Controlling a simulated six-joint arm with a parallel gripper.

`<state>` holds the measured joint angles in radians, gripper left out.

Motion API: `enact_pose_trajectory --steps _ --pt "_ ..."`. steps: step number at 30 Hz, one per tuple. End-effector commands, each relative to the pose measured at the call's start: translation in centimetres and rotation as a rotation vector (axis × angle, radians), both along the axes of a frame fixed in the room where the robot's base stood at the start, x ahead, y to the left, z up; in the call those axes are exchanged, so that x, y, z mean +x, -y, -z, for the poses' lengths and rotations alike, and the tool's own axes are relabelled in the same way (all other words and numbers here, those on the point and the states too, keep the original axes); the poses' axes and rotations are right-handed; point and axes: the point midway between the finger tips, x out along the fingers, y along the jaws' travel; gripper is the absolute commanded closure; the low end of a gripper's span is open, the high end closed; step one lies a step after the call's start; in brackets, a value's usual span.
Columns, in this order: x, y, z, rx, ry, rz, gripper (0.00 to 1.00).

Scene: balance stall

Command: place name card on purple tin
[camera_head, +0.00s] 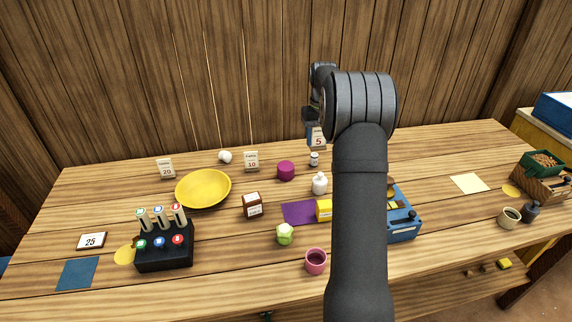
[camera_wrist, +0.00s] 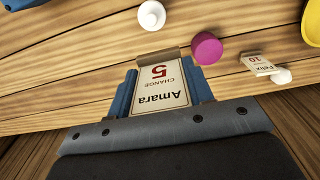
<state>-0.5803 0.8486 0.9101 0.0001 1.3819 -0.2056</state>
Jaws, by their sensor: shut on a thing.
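My gripper (camera_head: 314,122) is shut on a white name card (camera_head: 318,139) marked "Amara", "CHANGE" and a red 5. The card also shows between the blue fingers in the wrist view (camera_wrist: 161,88). It is held above the far part of the table, apart from the tin. The purple tin (camera_head: 286,171) is a short magenta cylinder standing on the table, below and left of the card in the head view. In the wrist view the tin (camera_wrist: 207,48) lies just beyond the card, to the right. Its top looks bare.
A "Felix 10" card (camera_head: 251,161) and a white round thing (camera_head: 225,156) stand left of the tin. A yellow bowl (camera_head: 203,188) is farther left. My arm hides part of the blue box (camera_head: 404,226).

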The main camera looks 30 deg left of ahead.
Motion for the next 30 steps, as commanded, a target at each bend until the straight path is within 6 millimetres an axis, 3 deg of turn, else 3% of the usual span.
enact_pose_trajectory --steps 15,23,30 --pt "-1.7 -10.1 6.1 -0.001 -0.001 -0.002 0.76" --pt "-1.9 -11.4 7.4 -0.001 -0.001 0.001 0.76" --pt "-1.9 -11.3 10.6 -0.001 -0.001 0.001 0.76"
